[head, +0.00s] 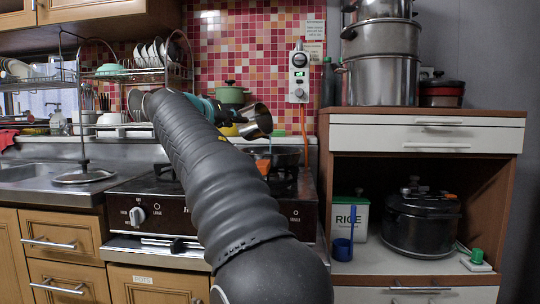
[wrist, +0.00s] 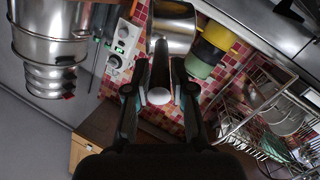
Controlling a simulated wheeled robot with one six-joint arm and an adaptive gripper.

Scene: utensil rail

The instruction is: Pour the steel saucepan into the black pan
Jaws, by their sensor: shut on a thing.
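My gripper (wrist: 160,82) is shut on the dark handle of the steel saucepan (wrist: 173,28), whose shiny body lies beyond the fingertips in the wrist view. In the head view the saucepan (head: 257,122) is held tilted above the stove, with its mouth toward the lower right. The black pan (head: 280,157) sits on the stove below it, partly hidden by my arm. My gripper in the head view is mostly hidden behind my arm. I cannot clearly tell the saucepan's contents.
A green pot (head: 230,94) stands on the ledge behind, with a yellow one near it. A wire dish rack (head: 140,75) is at the left. At the right a cabinet (head: 425,135) carries stacked steel pots (head: 380,75); a rice box (head: 350,218) and a pressure cooker (head: 420,220) stand inside.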

